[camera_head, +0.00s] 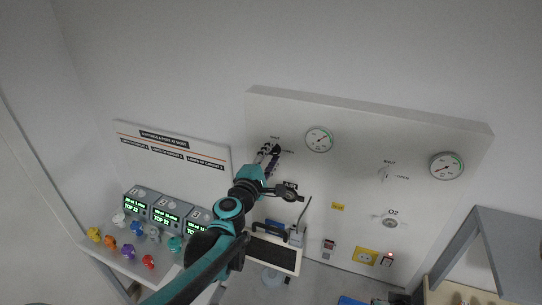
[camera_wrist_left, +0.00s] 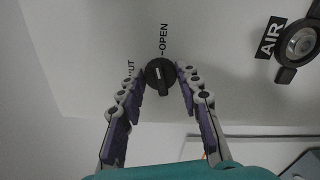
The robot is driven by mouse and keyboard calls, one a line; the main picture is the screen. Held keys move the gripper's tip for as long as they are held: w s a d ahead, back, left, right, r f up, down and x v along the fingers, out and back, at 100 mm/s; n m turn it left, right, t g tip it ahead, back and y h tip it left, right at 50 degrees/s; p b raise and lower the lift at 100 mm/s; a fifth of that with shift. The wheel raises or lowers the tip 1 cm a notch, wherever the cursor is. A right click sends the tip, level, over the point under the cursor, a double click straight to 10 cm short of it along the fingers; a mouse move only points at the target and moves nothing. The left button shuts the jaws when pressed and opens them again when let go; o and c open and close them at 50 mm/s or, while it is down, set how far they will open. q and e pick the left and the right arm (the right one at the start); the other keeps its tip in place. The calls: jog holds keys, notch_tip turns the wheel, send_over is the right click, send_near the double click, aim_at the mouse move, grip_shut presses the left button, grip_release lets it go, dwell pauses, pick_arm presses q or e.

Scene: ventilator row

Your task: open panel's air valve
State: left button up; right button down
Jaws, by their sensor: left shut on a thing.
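The wall panel (camera_head: 352,125) carries an air valve with SHUT and OPEN lettering. The valve's black knob (camera_wrist_left: 160,77) shows in the left wrist view, with OPEN above it and SHUT to its left. A pale mark is near its centre; I cannot tell for certain which label it points to. My left gripper (camera_head: 271,155) reaches the panel at this valve and mostly hides the knob in the head view. In the left wrist view its fingertips (camera_wrist_left: 162,71) are closed around the knob's two sides. My right gripper is not in view.
Two round gauges (camera_head: 319,139) are on the panel. The AIR outlet (camera_head: 289,192) is below the valve. A second valve (camera_head: 383,174) and the O2 outlet (camera_head: 390,223) are right. Lit monitors (camera_head: 137,205) and coloured knobs stand left. A grey shelf frame (camera_head: 505,240) stands right.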

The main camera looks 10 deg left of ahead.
pick_arm(q)
jog(key=shift+f+m, duration=0.1)
jog(key=shift+m, duration=1.4)
jog(key=o, duration=1.1)
jog(key=shift+o, duration=0.2)
jog(key=shift+s, duration=0.1)
jog(key=s+a, duration=0.2)
jog(key=s, duration=0.9)
jog(key=shift+s, duration=0.35)
jog(key=shift+a, duration=0.1)
